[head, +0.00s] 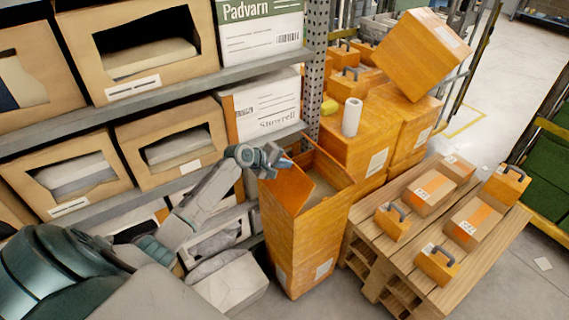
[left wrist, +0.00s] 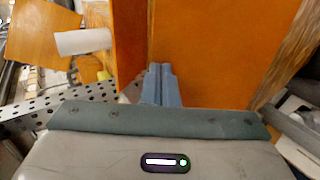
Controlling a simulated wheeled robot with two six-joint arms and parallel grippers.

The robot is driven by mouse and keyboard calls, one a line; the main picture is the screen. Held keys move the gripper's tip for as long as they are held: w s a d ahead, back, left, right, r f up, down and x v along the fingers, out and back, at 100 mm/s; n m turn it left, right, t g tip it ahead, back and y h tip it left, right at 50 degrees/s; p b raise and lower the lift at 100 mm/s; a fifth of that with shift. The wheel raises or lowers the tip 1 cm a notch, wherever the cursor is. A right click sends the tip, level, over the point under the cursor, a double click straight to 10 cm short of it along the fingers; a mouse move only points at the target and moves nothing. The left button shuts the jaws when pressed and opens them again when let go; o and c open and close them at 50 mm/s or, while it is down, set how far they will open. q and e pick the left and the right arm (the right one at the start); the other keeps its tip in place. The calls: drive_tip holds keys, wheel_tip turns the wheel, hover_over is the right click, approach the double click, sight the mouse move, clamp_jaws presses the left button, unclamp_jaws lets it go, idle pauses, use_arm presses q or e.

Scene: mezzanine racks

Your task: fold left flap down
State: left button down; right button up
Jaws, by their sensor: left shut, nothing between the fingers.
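A tall open orange cardboard box (head: 305,248) stands on the floor in the middle of the head view. Its left flap (head: 288,188) is raised and tilted at the top left edge, and its dim interior shows beside it. Another flap (head: 328,165) stands up at the far side. My left gripper (head: 284,161) is shut and empty, at the upper edge of the left flap. In the left wrist view its fingers (left wrist: 161,84) are together before a broad orange panel (left wrist: 222,50); whether they touch it I cannot tell. My right gripper is in neither view.
A shelf rack (head: 225,72) with open bins is close on the left, its perforated post (head: 314,70) behind the box. A wooden pallet (head: 375,262) with parcels stands to the right. Stacked cartons (head: 365,130) with a white roll (head: 352,117) stand behind.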

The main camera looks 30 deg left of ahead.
use_arm(q)
drive_tip(key=shift+w+d+r+g+p, duration=0.1)
drive_tip(key=shift+w+d+g+p, duration=0.2)
drive_tip(key=shift+p, duration=0.4)
drive_tip(key=w+d+f+g+y+b, duration=0.2)
drive_tip(key=w+f+g+y, duration=0.1)
drive_tip(key=w+f+g, duration=0.4)
drive_tip(key=shift+d+f, duration=0.35)
drive_tip(key=shift+f, duration=0.95)
